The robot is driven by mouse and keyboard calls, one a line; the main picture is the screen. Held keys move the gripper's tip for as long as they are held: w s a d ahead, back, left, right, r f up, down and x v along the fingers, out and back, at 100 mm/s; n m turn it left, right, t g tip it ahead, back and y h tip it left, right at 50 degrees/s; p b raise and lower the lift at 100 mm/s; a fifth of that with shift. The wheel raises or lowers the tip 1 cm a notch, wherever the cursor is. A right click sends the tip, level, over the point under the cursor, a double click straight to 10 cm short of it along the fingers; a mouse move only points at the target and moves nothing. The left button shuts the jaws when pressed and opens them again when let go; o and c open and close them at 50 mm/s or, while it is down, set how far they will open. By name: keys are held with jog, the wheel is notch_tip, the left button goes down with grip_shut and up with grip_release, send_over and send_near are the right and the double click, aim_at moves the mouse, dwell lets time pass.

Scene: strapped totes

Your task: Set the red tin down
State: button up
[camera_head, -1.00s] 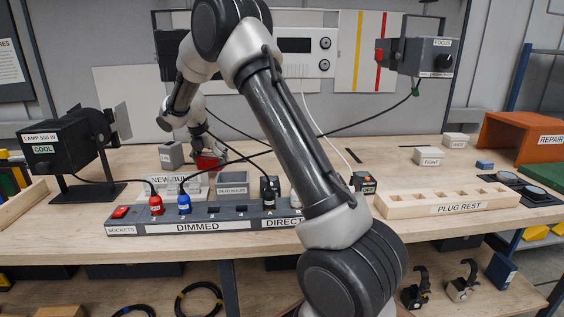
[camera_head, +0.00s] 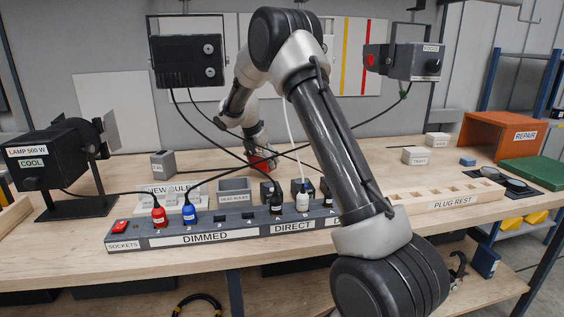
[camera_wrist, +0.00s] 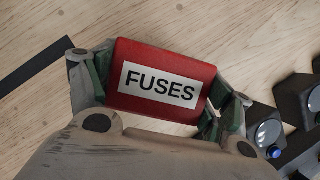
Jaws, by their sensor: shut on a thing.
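The red tin (camera_wrist: 150,108) carries a white FUSES label and fills the middle of the wrist view. My gripper (camera_wrist: 165,85) is shut on it, one finger at each short side. In the head view the red tin (camera_head: 262,164) is at the far part of the bench, behind the DEAD BULBS tray (camera_head: 236,197). My gripper (camera_head: 258,148) is above it there, partly blending with the arm. Bare wood shows around the tin in the wrist view. I cannot tell whether its underside touches the bench.
A grey block (camera_head: 163,163) stands to the left. The socket strip (camera_head: 170,240) with plugs and cables runs along the front. Dark boxes with round glass faces (camera_wrist: 300,100) are at the wrist view's right. Cables hang near my arm.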

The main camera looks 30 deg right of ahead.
send_over(282, 166)
jog(key=a, duration=0.2)
jog(key=shift+s+d, duration=0.25)
jog(key=shift+s, duration=0.05)
jog(key=shift+w+d+f, duration=0.1)
jog(key=shift+d+f, duration=0.15)
jog(key=shift+f, duration=1.5)
jog(key=o, duration=1.1)
jog(key=shift+f, duration=0.15)
